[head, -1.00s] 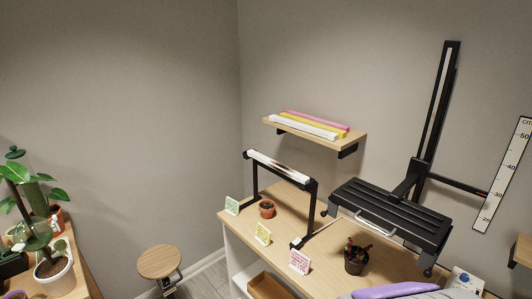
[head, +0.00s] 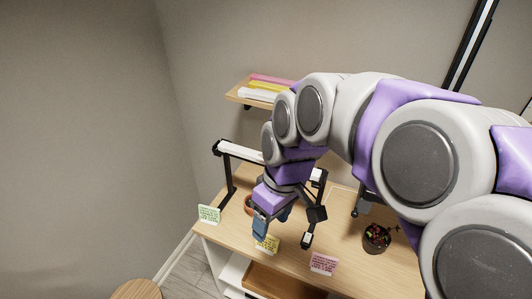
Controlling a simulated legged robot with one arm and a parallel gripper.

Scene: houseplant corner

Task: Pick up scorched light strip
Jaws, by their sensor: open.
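The light strip (head: 240,151) is a white tube along the top bar of a black stand (head: 229,178) on the wooden table. Its left part shows in the head view; my arm hides its right part. A dark scorch mark showed on it earlier and is hidden now. My gripper (head: 288,222) is open and points down, in front of the stand and lower in the picture than the strip. No contact with the strip shows.
A wall shelf (head: 234,95) holds pink, yellow and white strips (head: 257,94).

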